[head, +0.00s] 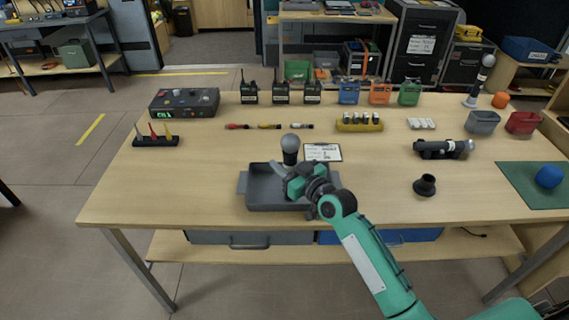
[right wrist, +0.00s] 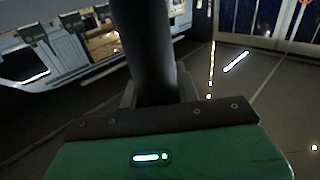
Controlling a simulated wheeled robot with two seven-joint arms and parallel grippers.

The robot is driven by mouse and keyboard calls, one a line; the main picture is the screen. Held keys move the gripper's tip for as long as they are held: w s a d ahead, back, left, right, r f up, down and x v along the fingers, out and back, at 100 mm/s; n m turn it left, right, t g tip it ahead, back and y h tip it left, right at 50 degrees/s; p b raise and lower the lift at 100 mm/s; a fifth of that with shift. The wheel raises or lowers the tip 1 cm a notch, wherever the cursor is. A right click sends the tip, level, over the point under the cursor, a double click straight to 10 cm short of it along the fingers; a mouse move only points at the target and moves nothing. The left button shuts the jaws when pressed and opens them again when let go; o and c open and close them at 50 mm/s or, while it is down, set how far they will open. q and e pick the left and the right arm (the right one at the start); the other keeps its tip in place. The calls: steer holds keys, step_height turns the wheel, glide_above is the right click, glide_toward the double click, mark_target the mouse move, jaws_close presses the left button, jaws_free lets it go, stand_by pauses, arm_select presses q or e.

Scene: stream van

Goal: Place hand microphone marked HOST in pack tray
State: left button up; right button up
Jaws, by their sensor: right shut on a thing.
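In the right wrist view the dark handle (right wrist: 147,50) rises from the jaws. No marking on it can be read. The gripper and arm hide part of the tray and the microphone's lower end, so I cannot tell whether it touches the tray floor. My left gripper is not in view.
Another microphone (head: 443,149) lies on the table (head: 215,150) at right, near a black cup-shaped piece (head: 425,185). A third microphone (head: 480,82) stands at back right. A clipboard card (head: 322,152) lies behind the tray. The table left of the tray is clear.

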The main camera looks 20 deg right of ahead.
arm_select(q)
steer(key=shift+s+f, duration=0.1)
arm_select(e)
steer(key=shift+f, duration=0.1)
steer(key=o, duration=1)
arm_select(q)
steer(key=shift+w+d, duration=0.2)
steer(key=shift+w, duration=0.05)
arm_select(e)
steer(key=shift+o, duration=0.8)
steer(key=shift+r, duration=0.25)
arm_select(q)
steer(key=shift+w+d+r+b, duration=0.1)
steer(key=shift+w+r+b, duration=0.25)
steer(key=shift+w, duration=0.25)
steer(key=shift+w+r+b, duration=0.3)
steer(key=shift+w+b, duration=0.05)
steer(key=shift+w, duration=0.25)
arm_select(e)
steer(key=v, duration=1.2)
